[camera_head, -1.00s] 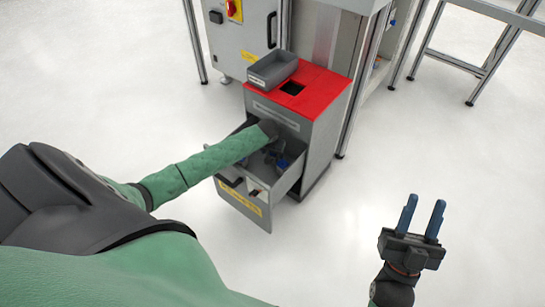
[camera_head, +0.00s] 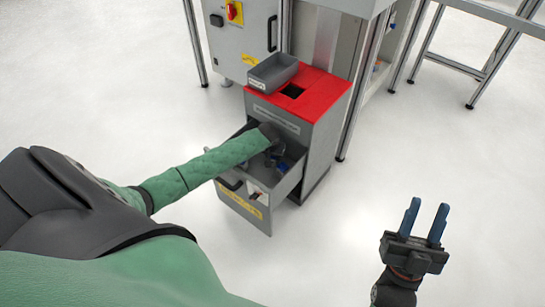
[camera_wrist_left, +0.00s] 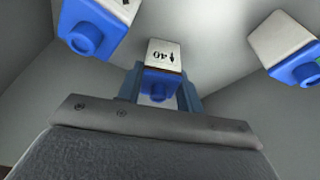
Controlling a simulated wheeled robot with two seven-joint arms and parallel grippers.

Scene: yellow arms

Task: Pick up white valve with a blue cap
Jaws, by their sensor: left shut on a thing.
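In the left wrist view, a white valve with a blue cap (camera_wrist_left: 163,55) sits between the fingers of my left gripper (camera_wrist_left: 162,88), which is shut on it. Two more white valves with blue caps lie in the drawer, one at the upper left (camera_wrist_left: 92,28) and one at the right (camera_wrist_left: 288,48). In the head view my left gripper (camera_head: 276,150) reaches into the open drawer (camera_head: 243,209) and is mostly hidden by its own arm. My right gripper (camera_head: 425,222) is open and empty, over bare floor.
The grey cabinet (camera_head: 322,130) has a red top (camera_head: 318,86) with a dark square opening. A grey bin (camera_head: 273,72) stands on that top. The drawer walls surround my left gripper closely. The floor (camera_head: 420,140) at the right is clear.

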